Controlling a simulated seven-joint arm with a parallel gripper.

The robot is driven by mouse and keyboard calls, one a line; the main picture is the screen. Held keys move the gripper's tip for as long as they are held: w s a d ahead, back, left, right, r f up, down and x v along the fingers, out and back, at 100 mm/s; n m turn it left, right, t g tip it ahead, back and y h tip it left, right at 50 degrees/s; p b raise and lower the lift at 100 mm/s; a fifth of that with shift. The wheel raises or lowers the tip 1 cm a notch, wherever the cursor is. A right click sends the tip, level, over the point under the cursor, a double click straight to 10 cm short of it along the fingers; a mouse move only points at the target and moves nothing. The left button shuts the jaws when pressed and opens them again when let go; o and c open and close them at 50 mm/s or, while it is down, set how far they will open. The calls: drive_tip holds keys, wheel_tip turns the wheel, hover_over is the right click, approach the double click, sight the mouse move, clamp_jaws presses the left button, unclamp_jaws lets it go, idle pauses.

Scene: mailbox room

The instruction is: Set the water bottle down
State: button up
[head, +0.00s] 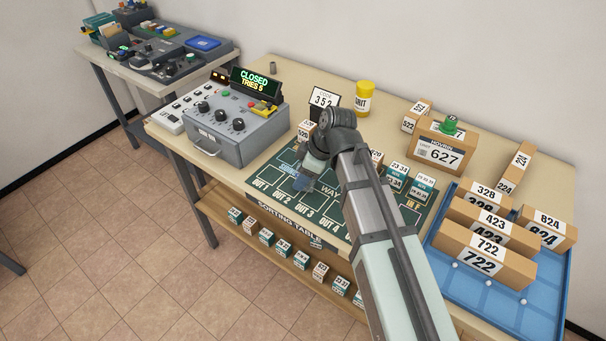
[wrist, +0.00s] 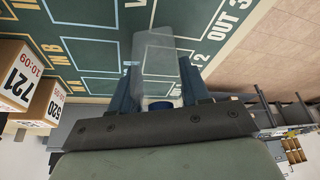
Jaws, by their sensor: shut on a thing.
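My gripper (head: 304,179) is over the left part of the green sorting mat (head: 265,168) on the table. The bottle's far end points toward the mat. In the head view the hand and arm hide most of the bottle. I cannot tell whether it touches the mat.
A grey lockbox (head: 225,128) reading "CLOSED" stands left of the mat. A blue tray (head: 470,290) with numbered parcels lies right.

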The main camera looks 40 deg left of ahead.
drive_tip(key=shift+f, duration=0.1)
drive_tip(key=o, duration=1)
drive_tip(key=shift+o, duration=0.2)
drive_tip(key=v, duration=1.2)
